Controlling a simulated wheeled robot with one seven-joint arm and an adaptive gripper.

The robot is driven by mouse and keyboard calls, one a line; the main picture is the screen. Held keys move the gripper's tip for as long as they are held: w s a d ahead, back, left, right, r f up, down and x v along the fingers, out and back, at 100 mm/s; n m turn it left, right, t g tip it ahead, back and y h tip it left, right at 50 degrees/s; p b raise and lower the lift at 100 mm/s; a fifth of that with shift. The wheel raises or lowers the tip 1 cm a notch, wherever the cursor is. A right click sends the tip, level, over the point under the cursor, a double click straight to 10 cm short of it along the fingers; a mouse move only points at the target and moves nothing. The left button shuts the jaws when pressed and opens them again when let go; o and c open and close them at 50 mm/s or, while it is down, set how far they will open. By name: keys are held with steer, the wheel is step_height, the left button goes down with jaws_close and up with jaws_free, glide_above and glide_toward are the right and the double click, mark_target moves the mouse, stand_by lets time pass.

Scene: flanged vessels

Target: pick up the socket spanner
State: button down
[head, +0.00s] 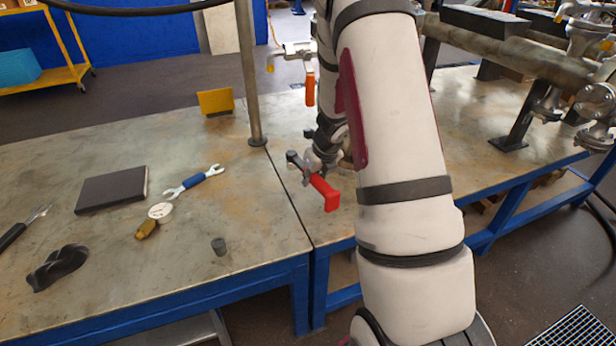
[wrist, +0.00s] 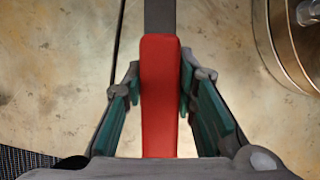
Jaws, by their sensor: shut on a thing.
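The socket spanner has a red handle (wrist: 160,95) and a grey shaft (wrist: 159,16). In the wrist view it lies upright in the middle, its handle between my gripper's (wrist: 161,82) two green-padded fingers, which are shut on it. My gripper (head: 316,176) shows there partly behind my arm. How high the spanner is above the tabletop is hard to tell.
A flanged metal vessel (wrist: 286,50) stands close on the right in the wrist view. An upright post (head: 247,80) and an orange-handled valve (head: 309,88) stand behind. A blue-handled wrench (head: 193,182), a black slab (head: 112,190) and a grey cylinder (head: 219,246) lie on the left table.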

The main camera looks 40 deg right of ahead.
steer(key=s+b, duration=0.1)
steer(key=s, duration=0.3)
steer(key=s+r, duration=0.1)
steer(key=s, duration=0.4)
steer(key=s+b, duration=0.1)
steer(key=s, duration=0.3)
steer(key=shift+s+r+b, duration=0.15)
steer(key=shift+s+b, duration=0.2)
